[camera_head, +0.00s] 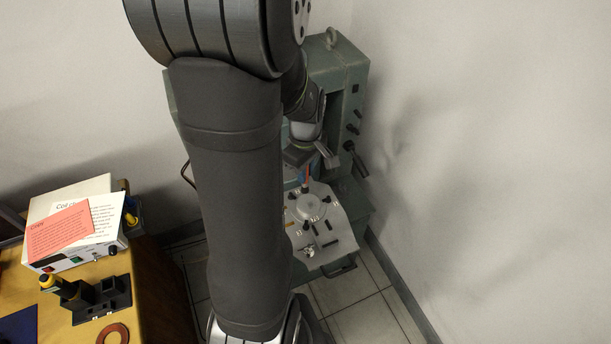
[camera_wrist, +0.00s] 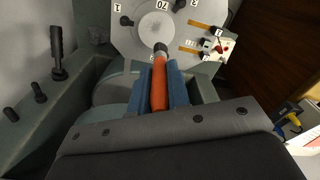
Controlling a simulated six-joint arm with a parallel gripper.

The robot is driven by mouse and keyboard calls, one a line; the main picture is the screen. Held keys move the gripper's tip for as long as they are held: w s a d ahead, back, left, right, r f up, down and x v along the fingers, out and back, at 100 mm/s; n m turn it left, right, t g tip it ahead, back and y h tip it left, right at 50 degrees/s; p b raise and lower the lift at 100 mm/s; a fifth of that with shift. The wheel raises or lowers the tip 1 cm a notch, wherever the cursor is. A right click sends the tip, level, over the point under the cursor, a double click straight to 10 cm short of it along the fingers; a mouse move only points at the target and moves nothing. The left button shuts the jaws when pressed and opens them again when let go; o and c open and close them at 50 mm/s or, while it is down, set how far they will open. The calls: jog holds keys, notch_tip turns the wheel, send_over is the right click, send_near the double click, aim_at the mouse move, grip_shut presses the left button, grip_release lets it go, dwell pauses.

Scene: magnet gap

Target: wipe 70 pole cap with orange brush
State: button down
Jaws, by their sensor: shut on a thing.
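My gripper (camera_wrist: 160,72) is shut on the orange brush (camera_wrist: 160,88), held between two blue finger pads. The brush's dark tip (camera_wrist: 161,47) points at the pale round pole cap (camera_wrist: 156,29) on a light plate, with the label 70 (camera_wrist: 163,5) just beyond. The tip overlaps the cap's near edge in the wrist view; I cannot tell whether it touches. In the head view the orange brush (camera_head: 306,174) stands above the round cap (camera_head: 309,208), and my gripper (camera_head: 310,160) is partly hidden by my arm.
The plate (camera_head: 341,238) carries small dark and orange parts around the cap. A green-grey machine frame (camera_head: 350,75) with black levers (camera_head: 354,158) rises behind and beside it. At left, a wooden bench (camera_head: 155,290) holds a white box (camera_head: 75,215) and a black holder (camera_head: 100,298).

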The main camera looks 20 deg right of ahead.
jog(key=shift+r, duration=0.95)
jog(key=f, duration=0.2)
jog(key=s+d+f, duration=0.1)
jog(key=f, duration=0.4)
jog(key=shift+s+d+f, duration=0.15)
jog(key=shift+s+f, duration=0.15)
jog(key=shift+f, duration=0.1)
jog(key=shift+a+f, duration=0.1)
jog(key=shift+a, duration=0.5)
notch_tip(320, 180, up, 8)
dwell(0.8)
